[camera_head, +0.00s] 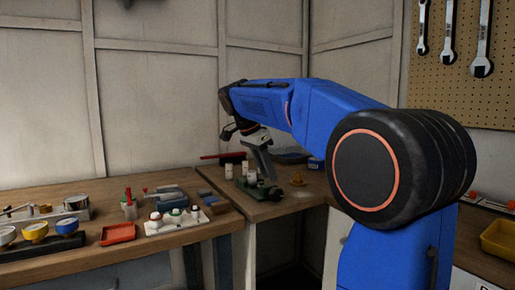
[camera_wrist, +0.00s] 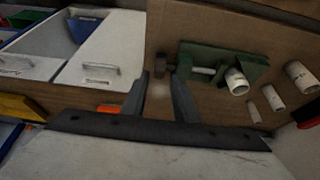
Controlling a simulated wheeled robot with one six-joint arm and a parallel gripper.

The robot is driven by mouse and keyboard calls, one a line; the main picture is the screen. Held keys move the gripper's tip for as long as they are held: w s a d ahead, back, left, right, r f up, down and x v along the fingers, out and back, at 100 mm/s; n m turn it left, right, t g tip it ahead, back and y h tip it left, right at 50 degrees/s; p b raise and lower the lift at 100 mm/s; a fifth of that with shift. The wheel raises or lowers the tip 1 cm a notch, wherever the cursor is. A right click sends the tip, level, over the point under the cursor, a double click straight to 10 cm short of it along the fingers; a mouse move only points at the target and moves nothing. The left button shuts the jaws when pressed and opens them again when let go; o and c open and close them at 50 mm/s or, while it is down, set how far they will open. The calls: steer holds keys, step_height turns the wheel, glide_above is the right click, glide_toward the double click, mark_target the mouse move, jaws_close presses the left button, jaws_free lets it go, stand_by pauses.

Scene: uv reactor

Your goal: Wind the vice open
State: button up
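The green vice (camera_head: 262,189) sits on the corner bench. In the wrist view the vice (camera_wrist: 225,54) shows a pale screw rod (camera_wrist: 203,71) and a dark round end piece (camera_wrist: 186,66) at its left. My gripper (camera_wrist: 159,80) has its two fingers apart with nothing between them. Its fingertips point towards the bench just left of and below the dark end piece, apparently not touching it. In the head view my gripper (camera_head: 263,165) hangs above the vice and partly hides it.
White cylinders stand near the vice, including one (camera_wrist: 236,81) beside or on it and others (camera_wrist: 299,75) to the right. A red bar (camera_head: 222,156) lies behind. A red tray (camera_head: 117,234) and other items crowd the left bench.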

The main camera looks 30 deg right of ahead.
steer(key=v, duration=0.9)
steer(key=shift+r, duration=0.35)
steer(key=shift+a, duration=0.1)
steer(key=r+y, duration=0.1)
steer(key=y, duration=0.4)
glide_above(276, 187)
step_height(276, 187, down, 17)
steer(key=shift+s+r, duration=0.1)
steer(key=shift+c, duration=0.6)
jaws_close()
